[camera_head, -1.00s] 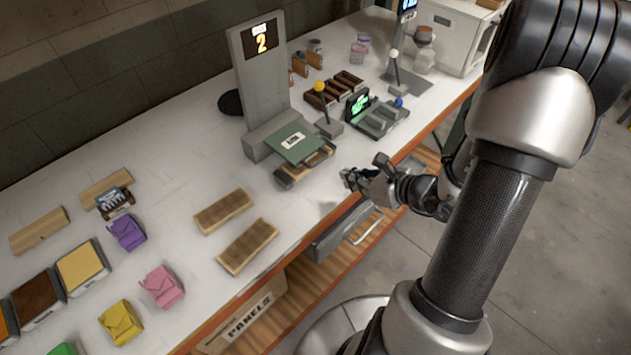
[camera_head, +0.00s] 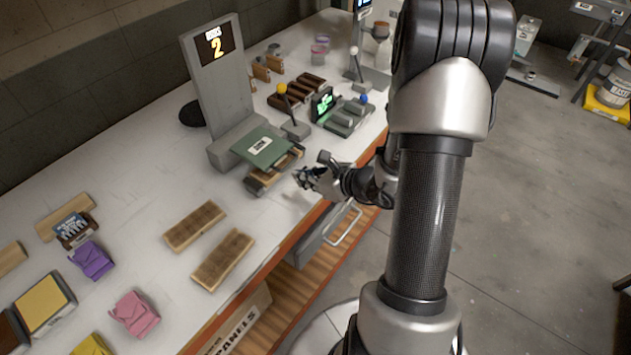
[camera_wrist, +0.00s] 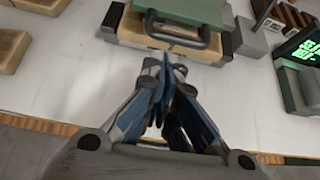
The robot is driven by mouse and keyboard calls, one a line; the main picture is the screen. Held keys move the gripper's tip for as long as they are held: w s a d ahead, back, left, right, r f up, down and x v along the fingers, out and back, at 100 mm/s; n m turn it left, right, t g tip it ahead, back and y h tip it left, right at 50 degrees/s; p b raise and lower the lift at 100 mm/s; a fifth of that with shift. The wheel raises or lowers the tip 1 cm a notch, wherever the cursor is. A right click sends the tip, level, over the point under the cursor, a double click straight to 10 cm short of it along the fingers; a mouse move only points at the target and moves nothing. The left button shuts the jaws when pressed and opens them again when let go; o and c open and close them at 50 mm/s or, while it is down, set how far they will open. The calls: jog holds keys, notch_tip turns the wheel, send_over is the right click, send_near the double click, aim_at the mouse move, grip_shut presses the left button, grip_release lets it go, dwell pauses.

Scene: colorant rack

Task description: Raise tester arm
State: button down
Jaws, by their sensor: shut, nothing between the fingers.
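The tester stands on the white bench as a grey upright column (camera_head: 213,75) with a display reading 2. Its tester arm is a flat green plate (camera_head: 262,147), lying low over a wooden block at the column's foot. In the wrist view the green plate (camera_wrist: 185,10) is at the top edge, with a dark handle (camera_wrist: 207,42) along its near side and the wooden block (camera_wrist: 130,38) below. My gripper (camera_head: 302,177) is shut and empty, on the near right side of the plate. In the wrist view its fingertips (camera_wrist: 165,65) sit just short of the handle; whether they touch is unclear.
Two wooden panels (camera_head: 222,259) lie left of the tester. Purple (camera_head: 92,260) and pink (camera_head: 134,313) packets lie further left. A lever with a yellow knob (camera_head: 281,89) and a box with a green screen (camera_head: 322,104) stand behind right. An open drawer (camera_head: 318,240) juts below the bench edge.

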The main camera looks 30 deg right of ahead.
jog(key=shift+x, duration=1.35)
jog(key=shift+d+r, duration=0.1)
jog(key=shift+r, duration=0.05)
